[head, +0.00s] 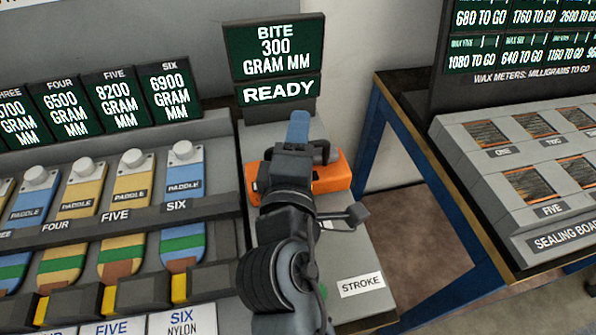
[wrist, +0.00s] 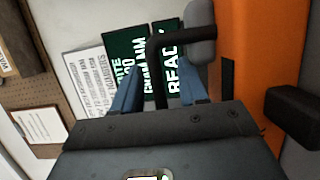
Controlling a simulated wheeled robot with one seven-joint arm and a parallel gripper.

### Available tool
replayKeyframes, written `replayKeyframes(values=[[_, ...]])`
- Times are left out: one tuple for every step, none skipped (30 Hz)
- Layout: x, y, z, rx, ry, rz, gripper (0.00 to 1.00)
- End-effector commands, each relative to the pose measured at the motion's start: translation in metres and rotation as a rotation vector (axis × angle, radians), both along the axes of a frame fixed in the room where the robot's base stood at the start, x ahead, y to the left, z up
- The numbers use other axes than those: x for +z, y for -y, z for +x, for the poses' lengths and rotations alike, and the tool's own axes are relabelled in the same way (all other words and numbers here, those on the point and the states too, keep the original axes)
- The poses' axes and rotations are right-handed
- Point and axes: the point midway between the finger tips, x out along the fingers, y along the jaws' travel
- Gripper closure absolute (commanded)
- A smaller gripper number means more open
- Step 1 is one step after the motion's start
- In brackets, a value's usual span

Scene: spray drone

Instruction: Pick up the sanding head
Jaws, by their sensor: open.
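An orange block with dark fittings (head: 332,175), which I take to be the sanding head, sits on the grey stand below the READY sign. In the wrist view its orange side (wrist: 238,50) fills the right part. A bent black bar with a grey grip (wrist: 201,35) stands out from it. My gripper (head: 298,128) is over the block in the head view, with its blue fingers pointing toward the sign. In the wrist view my gripper (wrist: 160,90) is open, and the black bar appears between its fingers. I cannot tell whether they touch it. My arm hides part of the block.
The sign (head: 278,62) reads BITE 300 GRAM MM, READY. A row of paddles (head: 128,190) lies to the left. A STROKE label (head: 361,285) is on the stand's near end. A blue-framed table with a sealing board (head: 540,190) stands right, across a floor gap.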

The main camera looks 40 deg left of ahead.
Motion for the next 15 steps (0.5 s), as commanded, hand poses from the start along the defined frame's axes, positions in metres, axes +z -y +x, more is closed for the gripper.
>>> replayKeyframes(values=[[-0.0001, 0.0001, 0.0000, 0.000, 0.000, 0.000, 0.59], [-0.0001, 0.0002, -0.0001, 0.000, 0.000, 0.000, 0.62], [-0.0001, 0.0002, -0.0001, 0.000, 0.000, 0.000, 0.66], [-0.0001, 0.0002, -0.0001, 0.000, 0.000, 0.000, 0.69], [-0.0001, 0.0002, -0.0001, 0.000, 0.000, 0.000, 0.72], [-0.0001, 0.0003, -0.0002, 0.000, 0.000, 0.000, 0.76], [-0.0001, 0.0002, -0.0002, 0.000, 0.000, 0.000, 0.79], [-0.0001, 0.0003, -0.0002, 0.000, 0.000, 0.000, 0.81], [-0.0001, 0.0003, -0.0002, 0.000, 0.000, 0.000, 0.85], [-0.0001, 0.0003, -0.0002, 0.000, 0.000, 0.000, 0.88], [-0.0002, 0.0003, -0.0002, 0.000, 0.000, 0.000, 0.91], [-0.0002, 0.0004, -0.0002, 0.000, 0.000, 0.000, 0.95], [-0.0003, 0.0004, -0.0002, 0.000, 0.000, 0.000, 0.98], [-0.0003, 0.0004, -0.0002, 0.000, 0.000, 0.000, 1.00], [-0.0003, 0.0004, -0.0002, 0.000, -0.001, -0.001, 1.00]])
